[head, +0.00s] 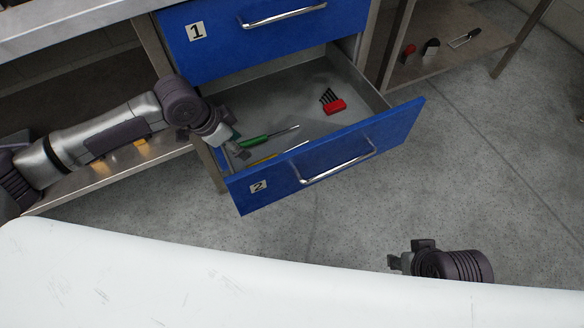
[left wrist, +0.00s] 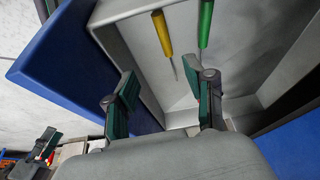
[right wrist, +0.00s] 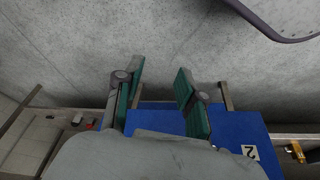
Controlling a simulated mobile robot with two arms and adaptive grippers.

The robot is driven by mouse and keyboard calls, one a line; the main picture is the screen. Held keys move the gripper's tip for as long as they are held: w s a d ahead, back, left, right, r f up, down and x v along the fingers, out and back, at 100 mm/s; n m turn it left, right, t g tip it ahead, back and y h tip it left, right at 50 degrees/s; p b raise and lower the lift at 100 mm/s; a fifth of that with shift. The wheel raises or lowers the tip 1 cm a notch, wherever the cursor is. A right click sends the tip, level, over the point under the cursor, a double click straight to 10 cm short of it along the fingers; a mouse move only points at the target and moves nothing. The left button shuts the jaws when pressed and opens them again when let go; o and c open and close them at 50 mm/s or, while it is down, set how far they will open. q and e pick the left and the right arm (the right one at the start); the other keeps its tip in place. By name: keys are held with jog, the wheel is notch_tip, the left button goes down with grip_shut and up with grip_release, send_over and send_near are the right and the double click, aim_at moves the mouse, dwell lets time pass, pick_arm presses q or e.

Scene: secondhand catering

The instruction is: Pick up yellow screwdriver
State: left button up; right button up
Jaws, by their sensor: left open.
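The yellow screwdriver (head: 264,159) lies in the open lower drawer, close behind its front panel. In the left wrist view its yellow handle (left wrist: 161,32) is at the top and its thin shaft points down between my fingers. A green screwdriver (head: 254,141) lies beside it, also seen in the left wrist view (left wrist: 205,24). My left gripper (head: 234,145) is at the drawer's left side near both handles; in the left wrist view (left wrist: 166,92) it is open and empty. My right gripper (head: 398,257) is open and empty outside the drawer; it also shows in the right wrist view (right wrist: 160,82).
The drawer front (head: 390,135) is marked 2, with a metal handle. A closed drawer (head: 230,50) marked 1 is above it. A red holder with black tools (head: 334,106) lies farther back inside. A white surface (head: 130,280) fills the foreground. Floor shows at right.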

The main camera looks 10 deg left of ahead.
pick_arm(q)
jog(key=b, duration=0.2)
send_near(259, 161)
jog(key=shift+s+d+f, duration=0.1)
jog(key=shift+d+f, duration=0.1)
jog(key=shift+f, duration=0.55)
jog(key=x, duration=0.2)
jog(key=shift+d+f+b, duration=0.2)
jog(key=shift+d+b, duration=0.05)
jog(key=shift+b, duration=0.1)
jog(key=shift+f, duration=0.2)
jog(key=b+x, duration=0.2)
jog(key=x, duration=0.3)
jog(key=shift+r, duration=0.1)
grip_shut()
pick_arm(e)
jog(key=w+a+r+t+y, duration=0.1)
jog(key=w+a+r+t, duration=0.1)
jog(key=w+t, duration=0.2)
jog(key=w+a+r+t+y, duration=0.1)
jog(key=w+a+r+t, duration=0.1)
jog(key=w, duration=0.6)
jog(key=shift+w+a+r+t, duration=0.4)
jog(key=shift+r+t, duration=0.1)
jog(key=shift+t, duration=0.7)
